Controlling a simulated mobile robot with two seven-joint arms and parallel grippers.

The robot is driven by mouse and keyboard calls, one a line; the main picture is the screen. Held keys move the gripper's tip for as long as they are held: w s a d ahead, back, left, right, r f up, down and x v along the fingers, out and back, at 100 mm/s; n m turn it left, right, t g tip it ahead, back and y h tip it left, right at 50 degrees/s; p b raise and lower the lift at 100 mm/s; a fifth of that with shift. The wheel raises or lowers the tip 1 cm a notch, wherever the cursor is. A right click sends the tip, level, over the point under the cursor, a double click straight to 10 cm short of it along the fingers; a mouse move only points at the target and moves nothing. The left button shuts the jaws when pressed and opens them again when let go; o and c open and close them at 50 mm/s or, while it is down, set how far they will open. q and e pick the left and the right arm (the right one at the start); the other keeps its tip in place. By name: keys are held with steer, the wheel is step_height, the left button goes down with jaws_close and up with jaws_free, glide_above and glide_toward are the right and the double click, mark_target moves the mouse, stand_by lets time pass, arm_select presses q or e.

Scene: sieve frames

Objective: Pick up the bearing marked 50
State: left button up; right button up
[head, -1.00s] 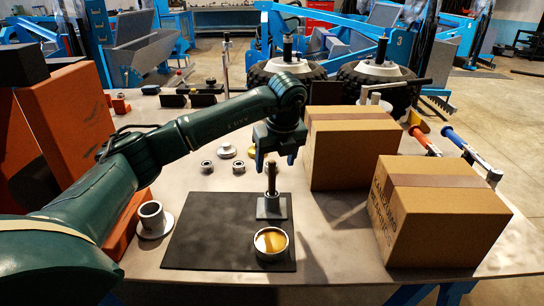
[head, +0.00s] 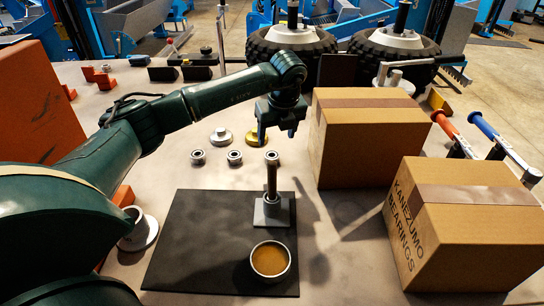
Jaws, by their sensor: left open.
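Several small ring bearings stand in a row behind the black mat: a left one (head: 197,157), a middle one (head: 235,157) and a right one (head: 272,156), which shows just above the top of the upright post (head: 271,180). No number is readable on any of them, so I cannot tell which is marked 50. My left gripper (head: 276,138) points down with its fingers apart and empty, just above the right bearing in the picture. I cannot tell its exact height. My right gripper is out of view.
The post stands on the black mat (head: 195,235), with a bowl of amber liquid (head: 270,259) in front. Two cardboard boxes (head: 365,145) (head: 465,225) stand right. A silver flanged part (head: 220,137) and a brass one (head: 257,138) lie behind the bearings. A flanged cup (head: 140,232) stands left.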

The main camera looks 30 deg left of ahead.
mark_target(272, 155)
arm_select(q)
steer(key=x, duration=0.8)
steer(key=shift+a+f, duration=0.15)
steer(key=shift+c, duration=0.5)
steer(key=c, duration=1)
